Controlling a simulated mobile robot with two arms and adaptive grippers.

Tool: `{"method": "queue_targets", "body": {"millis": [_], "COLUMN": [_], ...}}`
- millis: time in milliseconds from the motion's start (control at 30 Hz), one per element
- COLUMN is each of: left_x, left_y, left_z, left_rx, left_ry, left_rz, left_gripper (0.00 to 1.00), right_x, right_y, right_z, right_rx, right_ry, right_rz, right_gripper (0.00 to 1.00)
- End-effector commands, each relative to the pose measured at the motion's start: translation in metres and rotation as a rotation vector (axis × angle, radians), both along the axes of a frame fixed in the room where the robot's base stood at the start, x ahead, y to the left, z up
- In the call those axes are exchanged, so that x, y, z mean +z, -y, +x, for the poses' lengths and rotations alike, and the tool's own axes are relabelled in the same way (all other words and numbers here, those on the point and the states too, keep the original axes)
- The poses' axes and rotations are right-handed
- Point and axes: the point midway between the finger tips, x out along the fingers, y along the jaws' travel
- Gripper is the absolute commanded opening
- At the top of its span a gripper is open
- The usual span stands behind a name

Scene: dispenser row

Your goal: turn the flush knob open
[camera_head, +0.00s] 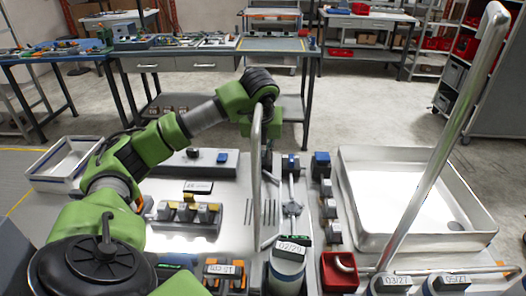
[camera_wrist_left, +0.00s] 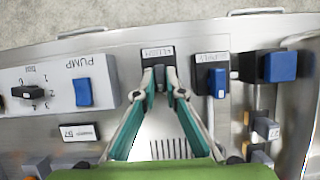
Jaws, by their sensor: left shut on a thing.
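The flush knob (camera_wrist_left: 160,77) is a small dark knob under an upside-down FLUSH label in the left wrist view. My left gripper (camera_wrist_left: 161,84) is shut on it, its two teal-and-white fingers closing in on the knob from both sides. In the head view my left gripper (camera_head: 268,150) reaches down over the back of the metal bench, partly behind a thin curved pipe (camera_head: 255,170). The knob itself is hidden there. My right gripper is in neither view.
Beside the knob are a blue-handled valve (camera_wrist_left: 218,82) and the PUMP panel with its blue switch (camera_wrist_left: 83,92). In the head view a white sink tray (camera_head: 365,240), a tall slanted metal pipe (camera_head: 440,150), labelled bottles (camera_head: 287,268) and a red cup (camera_head: 338,277) stand at the right.

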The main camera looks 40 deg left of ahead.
Motion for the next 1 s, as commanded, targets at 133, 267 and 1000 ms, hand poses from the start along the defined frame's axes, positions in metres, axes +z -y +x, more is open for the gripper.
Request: {"method": "queue_targets", "body": {"millis": [133, 267, 1000], "left_x": [0.002, 0.002, 0.0007], "left_y": [-0.0004, -0.0004, 0.0], "left_z": [0.0013, 0.0012, 0.0005], "left_rx": [0.039, 0.054, 0.057], "left_ry": [0.005, 0.005, 0.001], "left_rz": [0.0, 0.0, 0.0], "left_gripper": [0.0, 0.0, 0.27], "right_x": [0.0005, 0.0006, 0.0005], "right_y": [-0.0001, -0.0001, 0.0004], "right_z": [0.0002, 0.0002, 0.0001], "right_rx": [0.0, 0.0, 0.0], "right_ry": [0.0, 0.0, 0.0], "right_rz": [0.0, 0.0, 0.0], "right_gripper": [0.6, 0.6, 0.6]}}
